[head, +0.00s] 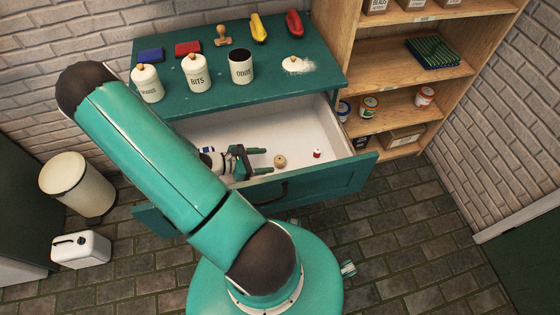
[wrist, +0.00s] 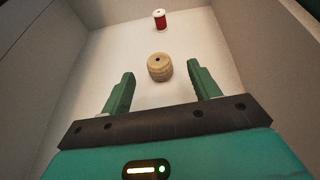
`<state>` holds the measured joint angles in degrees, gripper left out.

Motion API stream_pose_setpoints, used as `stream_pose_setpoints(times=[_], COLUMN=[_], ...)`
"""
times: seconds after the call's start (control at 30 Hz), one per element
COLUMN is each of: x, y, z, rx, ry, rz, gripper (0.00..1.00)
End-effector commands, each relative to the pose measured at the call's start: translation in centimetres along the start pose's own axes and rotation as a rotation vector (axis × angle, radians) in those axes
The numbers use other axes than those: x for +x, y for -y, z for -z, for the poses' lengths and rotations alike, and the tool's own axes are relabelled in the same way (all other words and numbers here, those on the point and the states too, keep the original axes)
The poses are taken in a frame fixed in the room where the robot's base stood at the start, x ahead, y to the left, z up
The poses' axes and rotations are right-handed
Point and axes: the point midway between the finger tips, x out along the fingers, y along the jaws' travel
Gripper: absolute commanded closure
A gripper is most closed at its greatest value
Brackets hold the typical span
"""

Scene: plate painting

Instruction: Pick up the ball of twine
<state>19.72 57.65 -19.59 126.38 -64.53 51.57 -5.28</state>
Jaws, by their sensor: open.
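The ball of twine (wrist: 160,68) is a small tan wound roll with a dark hole in its top. It rests on the white floor of the open drawer, and it also shows in the head view (head: 280,161). My gripper (wrist: 161,80) is inside the drawer, with its two green fingers spread apart. In the head view my gripper (head: 262,158) points right toward the twine. The twine lies just beyond the fingertips, centred between them, and nothing is held.
A red spool (wrist: 159,20) stands farther along the drawer floor, beyond the twine. The drawer (head: 330,138) has walls close around my gripper. The teal worktop (head: 200,102) above holds canisters. A wooden shelf (head: 400,55) stands to the right.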

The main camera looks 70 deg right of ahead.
Motion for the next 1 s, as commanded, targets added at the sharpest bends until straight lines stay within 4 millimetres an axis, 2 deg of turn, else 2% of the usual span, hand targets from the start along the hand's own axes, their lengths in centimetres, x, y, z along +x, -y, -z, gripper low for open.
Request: stream_pose_setpoints(times=[0.1, 0.37, 0.63, 0.93, 1.0], x=[2.3, 4.5, 8.3, 8.9, 8.9], y=[0.1, 0.0, -0.3, -0.4, -0.4], z=[0.0, 0.1, 0.3, 0.3, 0.3], rx=[-0.001, 0.0, 0.0, 0.001, 0.001], ry=[0.001, -0.001, -0.001, -0.001, -0.001], rz=[0.002, 0.001, 0.002, -0.001, -0.001], gripper=[0.39, 0.39, 0.39, 0.39, 0.51])
